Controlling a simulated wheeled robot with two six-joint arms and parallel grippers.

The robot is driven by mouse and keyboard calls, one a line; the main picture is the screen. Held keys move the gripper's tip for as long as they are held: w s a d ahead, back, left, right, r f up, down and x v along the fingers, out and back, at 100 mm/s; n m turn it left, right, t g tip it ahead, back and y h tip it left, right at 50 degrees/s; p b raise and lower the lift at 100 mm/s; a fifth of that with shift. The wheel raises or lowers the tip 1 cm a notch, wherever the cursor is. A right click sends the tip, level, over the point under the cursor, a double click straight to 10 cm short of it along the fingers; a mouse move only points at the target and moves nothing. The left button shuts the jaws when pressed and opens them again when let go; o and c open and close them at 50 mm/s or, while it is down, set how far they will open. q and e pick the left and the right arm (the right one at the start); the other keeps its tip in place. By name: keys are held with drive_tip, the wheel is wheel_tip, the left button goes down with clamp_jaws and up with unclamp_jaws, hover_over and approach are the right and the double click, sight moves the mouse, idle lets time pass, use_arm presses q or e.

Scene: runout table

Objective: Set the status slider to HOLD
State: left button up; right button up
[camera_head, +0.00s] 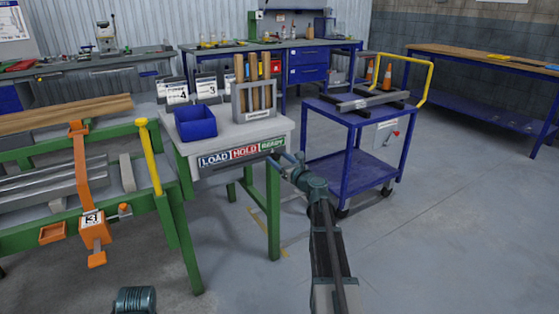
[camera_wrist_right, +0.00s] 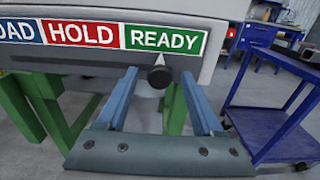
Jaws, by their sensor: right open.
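The status strip on the front edge of the grey table reads LOAD in blue (camera_head: 214,160), HOLD in red (camera_head: 245,153) and READY in green (camera_head: 272,145). In the right wrist view, the slider's dark round knob (camera_wrist_right: 158,77) with its white pointer sits under the READY field (camera_wrist_right: 166,40), right of HOLD (camera_wrist_right: 82,32). My right gripper (camera_head: 286,160) is open at the strip's right end. In the right wrist view its two blue fingers (camera_wrist_right: 156,82) appear on either side of the knob, and no contact is visible.
A blue bin (camera_head: 196,122) and a rack of wooden-handled tools (camera_head: 254,100) stand on the grey table (camera_head: 215,141). A blue cart (camera_head: 347,176) stands close to the right. A green roller frame (camera_head: 90,222) stands at the left. The floor at front right is clear.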

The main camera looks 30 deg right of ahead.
clamp_jaws()
idle(1.4)
